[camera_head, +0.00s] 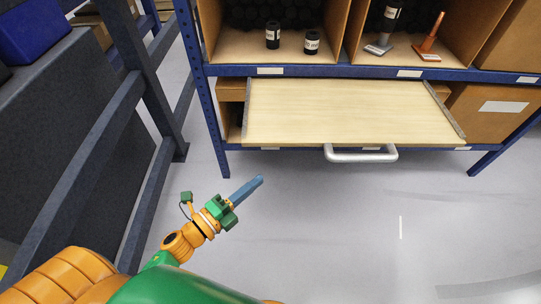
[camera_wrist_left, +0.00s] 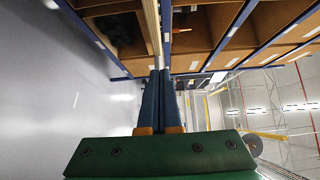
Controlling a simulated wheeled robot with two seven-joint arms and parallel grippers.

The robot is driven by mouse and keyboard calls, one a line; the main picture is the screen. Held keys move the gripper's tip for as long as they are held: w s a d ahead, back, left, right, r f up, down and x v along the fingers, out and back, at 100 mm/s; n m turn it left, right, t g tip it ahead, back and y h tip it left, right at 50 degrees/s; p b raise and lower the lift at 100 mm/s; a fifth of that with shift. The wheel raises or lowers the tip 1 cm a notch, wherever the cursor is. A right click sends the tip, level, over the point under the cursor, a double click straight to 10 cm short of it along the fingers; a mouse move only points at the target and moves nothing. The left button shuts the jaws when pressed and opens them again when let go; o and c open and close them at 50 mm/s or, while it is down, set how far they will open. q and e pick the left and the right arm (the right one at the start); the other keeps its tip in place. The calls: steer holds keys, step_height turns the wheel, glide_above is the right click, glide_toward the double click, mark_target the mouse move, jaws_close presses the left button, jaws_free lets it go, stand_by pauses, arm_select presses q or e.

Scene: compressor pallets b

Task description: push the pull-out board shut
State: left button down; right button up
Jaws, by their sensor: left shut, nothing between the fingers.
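The pull-out board (camera_head: 345,110) is a pale wooden panel that sticks out from the blue shelf rack in the head view. A silver bar handle (camera_head: 360,154) is on its front edge. In the left wrist view the board shows edge-on as a thin pale strip (camera_wrist_left: 152,25). My left gripper (camera_head: 260,180) is shut and empty, in front of the rack, to the left of the handle and apart from it. Its blue fingers also show in the left wrist view (camera_wrist_left: 164,72), pointing toward the rack. My right gripper is not in view.
A dark blue frame (camera_head: 130,120) with a dark panel stands at the left. The grey floor (camera_head: 330,230) before the board is clear.

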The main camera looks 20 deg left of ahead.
arm_select(q)
glide_toward(289, 143)
steer(key=d, duration=0.4)
steer(key=w, duration=0.2)
steer(key=w+a, duration=0.1)
steer(key=w, duration=0.1)
steer(key=shift+w+a+b, duration=0.1)
steer(key=shift+w+b, duration=0.1)
steer(key=shift+b, duration=0.1)
steer(key=shift+w+a, duration=0.2)
steer(key=shift+w, duration=0.25)
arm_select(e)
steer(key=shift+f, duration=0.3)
